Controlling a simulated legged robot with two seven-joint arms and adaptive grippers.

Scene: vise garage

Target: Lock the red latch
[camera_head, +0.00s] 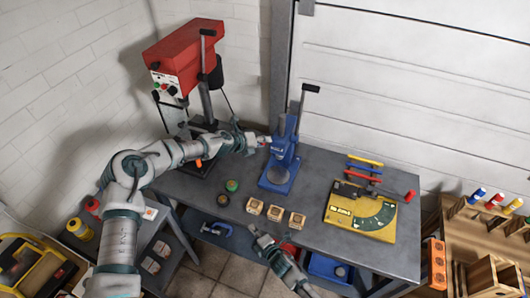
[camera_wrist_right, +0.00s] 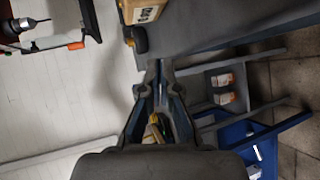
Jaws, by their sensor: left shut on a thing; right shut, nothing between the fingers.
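My left gripper (camera_head: 258,140) reaches in from the left and is shut at the left side of the blue press (camera_head: 278,172). A small red piece (camera_head: 267,140) shows at its fingertips, beside the press's upright. It looks like the red latch, but the fingers partly hide it and its position cannot be told. My right gripper (camera_head: 257,236) is shut and empty, at the front edge of the table below the small wooden blocks. In the right wrist view its fingers (camera_wrist_right: 154,68) are together with nothing between the tips.
The grey table (camera_head: 312,232) bears a red drill press (camera_head: 186,55) at the back left, several wooden blocks (camera_head: 275,213), and a yellow bending tool (camera_head: 347,221) at right. Two round pieces, one green (camera_head: 231,185), lie left of the blocks. A wooden rack (camera_head: 470,235) stands far right.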

